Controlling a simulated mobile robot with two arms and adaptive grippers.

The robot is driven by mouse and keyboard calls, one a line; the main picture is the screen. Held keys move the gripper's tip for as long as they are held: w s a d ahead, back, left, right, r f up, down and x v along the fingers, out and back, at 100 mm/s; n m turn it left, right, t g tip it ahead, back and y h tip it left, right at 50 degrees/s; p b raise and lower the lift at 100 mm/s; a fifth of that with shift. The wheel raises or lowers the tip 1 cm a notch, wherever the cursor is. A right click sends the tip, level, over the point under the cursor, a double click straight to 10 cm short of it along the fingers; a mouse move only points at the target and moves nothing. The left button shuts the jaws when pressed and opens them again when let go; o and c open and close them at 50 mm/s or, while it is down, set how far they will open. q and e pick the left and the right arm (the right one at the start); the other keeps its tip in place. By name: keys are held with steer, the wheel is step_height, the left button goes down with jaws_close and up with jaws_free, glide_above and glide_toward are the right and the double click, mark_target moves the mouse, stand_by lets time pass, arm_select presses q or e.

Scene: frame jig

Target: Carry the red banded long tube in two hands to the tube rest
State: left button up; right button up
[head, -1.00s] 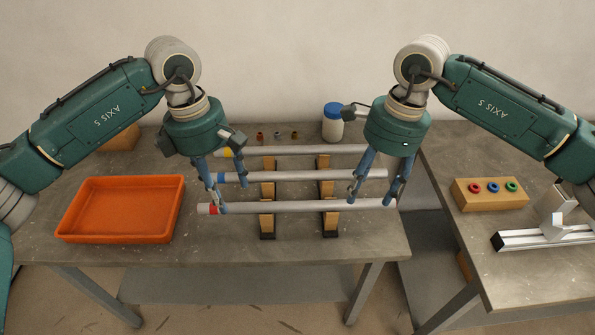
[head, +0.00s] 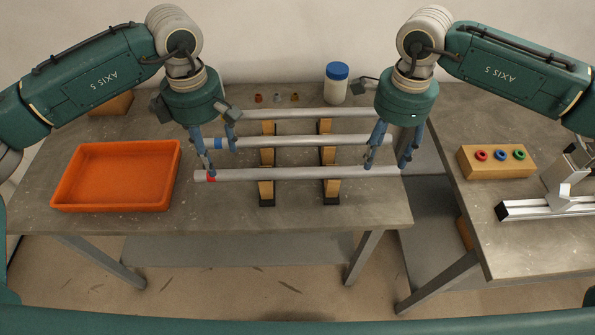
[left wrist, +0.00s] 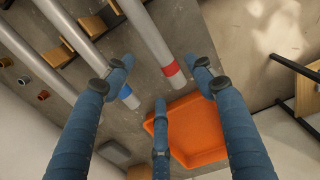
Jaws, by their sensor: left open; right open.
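The red banded long tube (head: 290,174) is the nearest of three grey tubes and lies level across two wooden supports (head: 266,190). Its red band is near its left end and shows in the left wrist view (left wrist: 171,69). My left gripper (head: 220,160) is open at that end, its fingers close to the band. In the left wrist view the tube end appears between the spread fingers (left wrist: 163,75). My right gripper (head: 386,162) is open near the tube's right end. I cannot tell whether either gripper touches the tube. I cannot make out for sure which thing is the tube rest.
A blue banded tube (head: 290,141) and another tube (head: 300,114) lie behind. An orange tray (head: 115,176) is at left, a blue-lidded jar (head: 336,85) at the back. The right table holds a wooden block with coloured rings (head: 497,162) and a metal rail (head: 545,207).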

mark_target(378, 170)
arm_select(q)
step_height(378, 170, down, 6)
steer(key=shift+f, duration=0.25)
arm_select(e)
step_height(378, 170, down, 6)
steer(key=shift+f, duration=0.25)
arm_select(q)
jaws_close()
arm_select(e)
steer(key=shift+r, duration=0.1)
jaws_close()
